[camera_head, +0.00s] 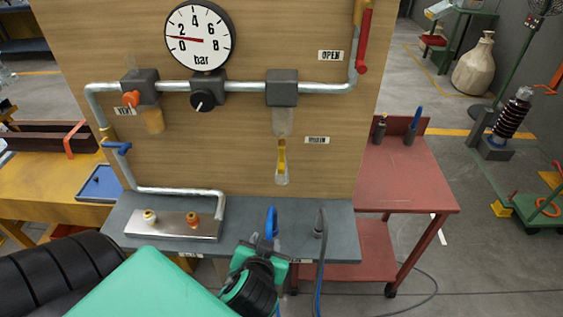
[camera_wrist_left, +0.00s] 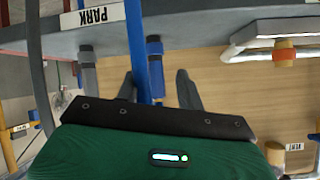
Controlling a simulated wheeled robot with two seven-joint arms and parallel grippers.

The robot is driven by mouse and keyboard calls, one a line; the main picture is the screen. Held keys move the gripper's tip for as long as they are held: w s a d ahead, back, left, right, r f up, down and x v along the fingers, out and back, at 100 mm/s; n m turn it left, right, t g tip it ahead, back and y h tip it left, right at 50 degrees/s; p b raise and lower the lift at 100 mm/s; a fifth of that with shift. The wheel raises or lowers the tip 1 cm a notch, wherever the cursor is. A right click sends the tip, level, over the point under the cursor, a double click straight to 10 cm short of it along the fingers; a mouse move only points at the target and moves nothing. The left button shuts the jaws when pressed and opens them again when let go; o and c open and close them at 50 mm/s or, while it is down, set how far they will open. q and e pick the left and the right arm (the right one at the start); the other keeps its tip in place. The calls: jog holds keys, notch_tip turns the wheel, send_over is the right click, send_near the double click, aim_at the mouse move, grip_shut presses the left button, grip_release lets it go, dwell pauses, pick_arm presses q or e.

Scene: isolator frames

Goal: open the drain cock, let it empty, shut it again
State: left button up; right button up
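The drain cock (camera_head: 282,156) is a yellow piece under the clear bowl (camera_head: 283,122) on the wooden panel, with a small clear cup (camera_head: 282,178) below. The label beside it is too blurred to read. My left gripper (camera_head: 268,243) is low at the shelf's front edge, well below the cock. In the left wrist view its dark fingers (camera_wrist_left: 160,88) are apart, one on each side of a blue hose (camera_wrist_left: 136,35), with gaps visible. The blue hose end (camera_head: 271,222) stands on the shelf. My right gripper is not in view.
The gauge (camera_head: 199,37) needle points left, near the 2. A red lever (camera_head: 364,42) hangs on the pipe by the OPEN label. A grey hose (camera_head: 320,226) stands right of the blue one on the grey shelf (camera_head: 340,215). A red cart (camera_head: 405,180) stands right.

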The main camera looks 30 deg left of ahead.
aim_at(281, 165)
pick_arm(q)
jog(key=w+d+r+n+t+y, duration=0.1)
jog(key=w+r+t+y, duration=0.3)
jog(key=r, duration=0.8)
jog(key=shift+t+h, duration=0.3)
jog(key=shift+t, duration=0.4)
jog(key=p+x, duration=0.5)
jog(key=x, duration=0.6)
jog(key=shift+w+a+p, duration=0.15)
jog(key=shift+w+p, duration=0.2)
jog(key=shift+w, duration=0.05)
jog(key=shift+w+a+f, duration=0.1)
jog(key=shift+w+a, duration=0.25)
jog(key=shift+w, duration=0.15)
